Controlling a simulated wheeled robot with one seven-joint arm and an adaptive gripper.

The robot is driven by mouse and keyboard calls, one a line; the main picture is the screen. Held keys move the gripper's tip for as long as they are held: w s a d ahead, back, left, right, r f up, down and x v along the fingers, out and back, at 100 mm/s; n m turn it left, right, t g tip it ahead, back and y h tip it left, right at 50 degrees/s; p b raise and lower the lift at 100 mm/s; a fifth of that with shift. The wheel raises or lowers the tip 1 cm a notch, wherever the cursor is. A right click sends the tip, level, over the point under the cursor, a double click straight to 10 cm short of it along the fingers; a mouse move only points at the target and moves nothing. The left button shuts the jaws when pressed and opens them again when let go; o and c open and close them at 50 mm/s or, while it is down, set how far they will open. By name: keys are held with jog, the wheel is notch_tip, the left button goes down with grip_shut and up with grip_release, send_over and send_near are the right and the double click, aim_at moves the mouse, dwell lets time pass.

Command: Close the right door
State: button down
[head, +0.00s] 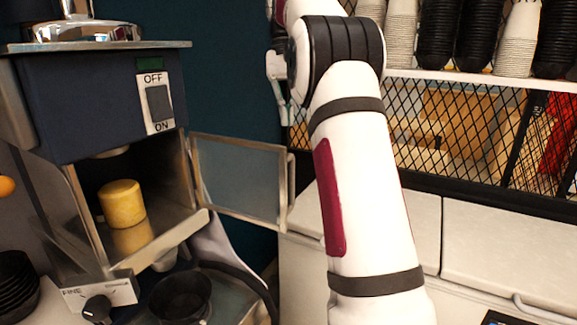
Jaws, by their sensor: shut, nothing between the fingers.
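The right door (242,178) is a glass panel in a metal frame on the right side of the dark blue machine (105,95). It stands wide open, swung out to the right, with an upright handle (291,190) at its free edge. My gripper (284,114) shows partly, beside the elbow of my arm, just above the door's upper right corner. It looks shut and empty, pointing down. My arm hides part of it, and I cannot tell whether it touches the door.
A yellow cylinder (122,204) stands inside the open compartment. A black cup (180,297) and a dial (97,308) are below. A mesh-fronted shelf (445,125) with stacked cups (400,35) is behind my arm. White drawers (490,260) are at the lower right.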

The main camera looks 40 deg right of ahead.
aim_at(291, 165)
jog(key=shift+s+a+f+b, duration=0.65)
jog(key=shift+s+f, duration=0.25)
jog(key=shift+f, duration=0.7)
jog(key=shift+s+a+f+b, duration=0.6)
jog(key=shift+s+f, duration=0.25)
jog(key=shift+f, duration=0.75)
jog(key=shift+s+a+f+b, duration=0.65)
jog(key=shift+s+f, duration=0.25)
jog(key=shift+f, duration=0.7)
